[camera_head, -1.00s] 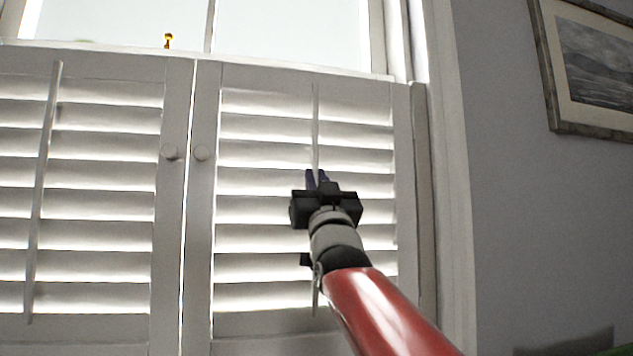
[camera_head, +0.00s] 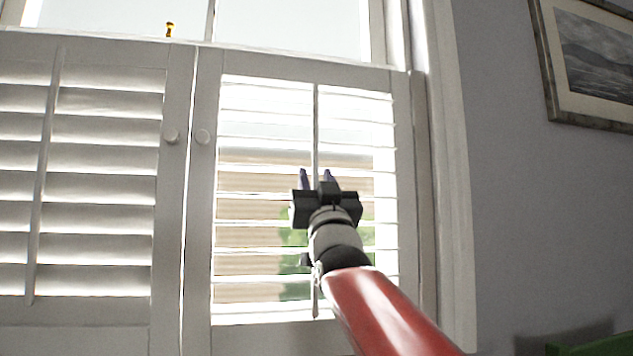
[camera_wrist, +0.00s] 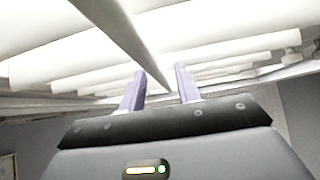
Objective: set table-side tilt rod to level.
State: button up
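Two white shutter panels stand side by side in the window. The right panel's tilt rod (camera_head: 316,130) hangs upright down its middle. Its slats (camera_head: 265,194) are near level, seen almost edge-on, with daylight and the outdoors showing between them. My gripper (camera_head: 318,176) is in front of this panel, its two purple fingers apart. In the wrist view the rod (camera_wrist: 122,35) runs down towards the gap between the fingers (camera_wrist: 160,85); whether they touch it cannot be told. The left panel's tilt rod (camera_head: 43,180) leans slightly, and its slats (camera_head: 100,190) are tilted, mostly blocking the view.
A framed picture (camera_head: 590,60) hangs on the grey wall at right. A green object (camera_head: 595,345) shows at the bottom right corner. A small yellow object (camera_head: 170,29) is above the left panel.

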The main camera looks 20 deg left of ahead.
jog(key=b+v, duration=0.4)
jog(key=v, duration=0.3)
jog(key=shift+s+f, duration=0.25)
jog(key=shift+f, duration=0.05)
jog(key=shift+d, duration=0.1)
